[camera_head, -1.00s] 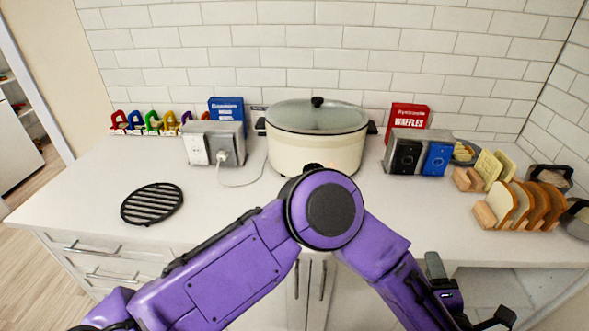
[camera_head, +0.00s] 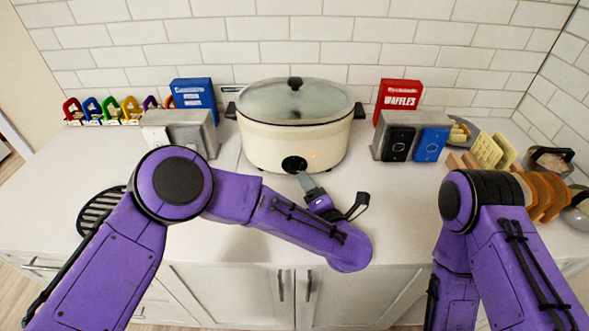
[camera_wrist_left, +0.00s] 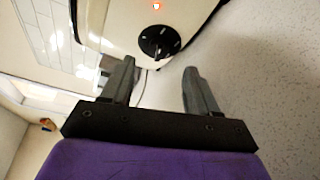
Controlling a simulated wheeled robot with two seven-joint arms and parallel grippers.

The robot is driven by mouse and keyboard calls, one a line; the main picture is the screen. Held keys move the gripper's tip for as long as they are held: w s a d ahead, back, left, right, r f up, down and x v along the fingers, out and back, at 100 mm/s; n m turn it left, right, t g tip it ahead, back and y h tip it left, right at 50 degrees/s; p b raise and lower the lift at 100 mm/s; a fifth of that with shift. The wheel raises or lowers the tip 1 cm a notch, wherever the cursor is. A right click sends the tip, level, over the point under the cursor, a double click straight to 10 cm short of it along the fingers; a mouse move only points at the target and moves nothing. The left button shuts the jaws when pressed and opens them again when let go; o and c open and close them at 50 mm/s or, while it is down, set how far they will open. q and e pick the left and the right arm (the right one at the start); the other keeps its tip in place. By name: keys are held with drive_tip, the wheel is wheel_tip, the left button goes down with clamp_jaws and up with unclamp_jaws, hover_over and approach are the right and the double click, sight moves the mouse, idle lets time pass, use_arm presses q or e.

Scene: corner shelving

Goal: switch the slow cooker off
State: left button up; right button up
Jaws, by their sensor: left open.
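The slow cooker (camera_head: 290,135) is cream with a glass lid and stands against the tiled wall. Its black control knob (camera_head: 294,164) is low on the front, with a lit orange-red light (camera_head: 311,155) beside it. My left gripper (camera_head: 332,190) is open and empty, just in front of the cooker, with one finger close below the knob. In the left wrist view the knob (camera_wrist_left: 160,42) lies ahead of the open fingertips (camera_wrist_left: 158,72), and the light (camera_wrist_left: 157,6) glows. Contact is not visible. My right arm shows at right; its gripper is not visible.
A grey outlet box (camera_head: 180,130) and blue box (camera_head: 193,95) stand left of the cooker. A switch box (camera_head: 398,140) and red waffle box (camera_head: 397,97) stand right. Bread in a rack (camera_head: 545,195) is at far right. A black trivet (camera_head: 97,210) lies left.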

sight(296, 172)
use_arm(q)
drive_tip(key=x, duration=0.3)
drive_tip(key=p+x, duration=0.1)
drive_tip(key=x, duration=0.2)
drive_tip(key=shift+s+a, duration=0.1)
drive_tip(key=shift+a, duration=0.2)
drive_tip(key=shift+w+a+f, duration=0.1)
drive_tip(key=shift+w, duration=0.35)
drive_tip(key=c, duration=1)
drive_tip(key=shift+c, duration=0.2)
